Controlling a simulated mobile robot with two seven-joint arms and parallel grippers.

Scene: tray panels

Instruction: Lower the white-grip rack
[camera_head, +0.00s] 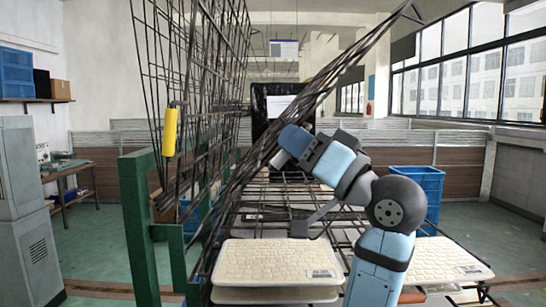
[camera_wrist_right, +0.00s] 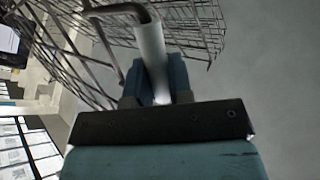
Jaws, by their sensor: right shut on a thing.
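The white-grip rack (camera_head: 345,62) is a dark wire panel that slants from the upper right down to the lower left in the head view. Its white grip (camera_wrist_right: 150,45) shows in the right wrist view as a white sleeve on a bent dark rod. My right gripper (camera_wrist_right: 156,88) is shut on this grip, with a blue finger on each side. My left gripper is not in view.
Another wire rack (camera_head: 190,60) with a yellow grip (camera_head: 170,132) stands upright at the left, by a green frame (camera_head: 140,225). Cream trays (camera_head: 280,262) lie on wire shelving below the tilted panel. A blue crate (camera_head: 418,185) stands behind my right arm. The right floor is open.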

